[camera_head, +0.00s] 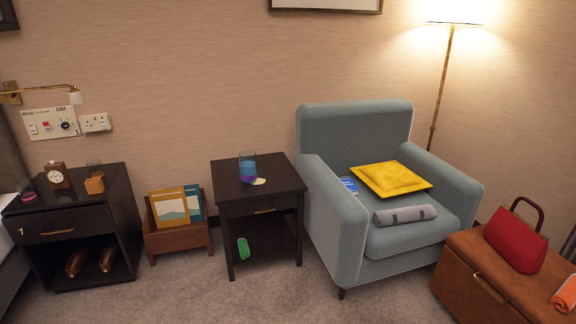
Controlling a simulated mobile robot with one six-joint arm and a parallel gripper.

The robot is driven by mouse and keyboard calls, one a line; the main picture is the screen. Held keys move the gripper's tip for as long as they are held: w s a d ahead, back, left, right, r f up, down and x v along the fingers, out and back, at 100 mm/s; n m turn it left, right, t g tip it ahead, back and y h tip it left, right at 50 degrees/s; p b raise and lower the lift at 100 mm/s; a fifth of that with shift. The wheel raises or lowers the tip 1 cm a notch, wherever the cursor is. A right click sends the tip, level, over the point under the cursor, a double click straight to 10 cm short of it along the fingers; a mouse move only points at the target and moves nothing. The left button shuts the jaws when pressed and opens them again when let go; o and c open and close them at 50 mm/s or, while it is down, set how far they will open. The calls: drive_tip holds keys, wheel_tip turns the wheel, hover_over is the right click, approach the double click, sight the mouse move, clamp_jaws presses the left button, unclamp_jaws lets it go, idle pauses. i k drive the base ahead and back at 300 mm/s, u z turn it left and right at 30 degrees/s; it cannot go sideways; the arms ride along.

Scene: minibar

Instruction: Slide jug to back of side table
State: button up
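A dark wooden side table (285,185) stands in the middle of the view, left of the armchair. A clear vessel with blue and purple colouring (247,168), which looks like the jug, stands upright on its top, near the middle. I cannot make out a handle or spout. A small cream-coloured item (259,181) lies on the table top beside the vessel's base, at its front right. My gripper is not in view.
A blue-grey armchair (340,222) stands close on the table's right. A wooden magazine rack (178,240) stands to its left, and the wall is behind. A green item (243,248) is low under the table top. Carpet (240,300) in front is clear.

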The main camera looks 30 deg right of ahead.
sight(247, 172)
drive_tip(key=z, duration=0.65)
drive_tip(key=k, duration=1)
drive_tip(key=i, duration=0.75)
drive_tip(key=z, duration=0.05)
